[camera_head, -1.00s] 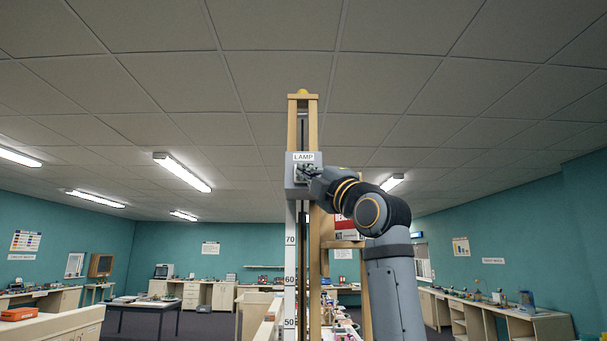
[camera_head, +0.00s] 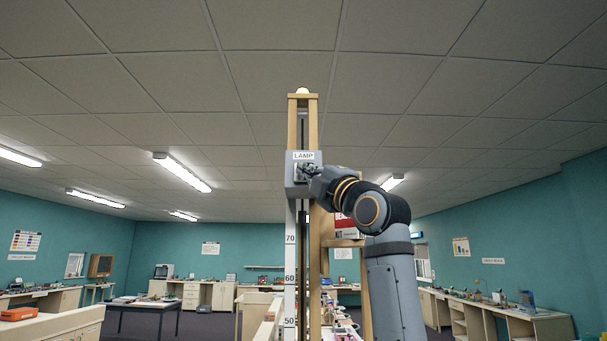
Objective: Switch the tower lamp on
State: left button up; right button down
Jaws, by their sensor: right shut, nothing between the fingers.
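The tower (camera_head: 313,115) is a tall wooden frame with a number scale below. Its small round lamp (camera_head: 302,91) on top now shows bright whitish. A grey box (camera_head: 291,186) labelled LAMP is fixed partway up the tower. My right gripper (camera_head: 309,171) is shut and empty, its fingertips at the front of the box under the label. They seem to touch the switch plate there, and they hide the switch itself. My left gripper does not show.
A red and white sign (camera_head: 343,228) stands behind my right arm. A dark table (camera_head: 150,303) and a light counter (camera_head: 45,328) are at the left, and a long bench (camera_head: 500,318) runs along the right wall. The space left of the tower box is clear.

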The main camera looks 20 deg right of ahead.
jog(key=shift+s+f, duration=0.1)
jog(key=shift+s, duration=0.2)
jog(key=s+b, duration=0.1)
jog(key=s+a+b, duration=0.1)
jog(key=s, duration=0.1)
jog(key=s+b, duration=0.1)
jog(key=s, duration=0.1)
jog(key=shift+s+a, duration=0.15)
jog(key=shift+a, duration=0.2)
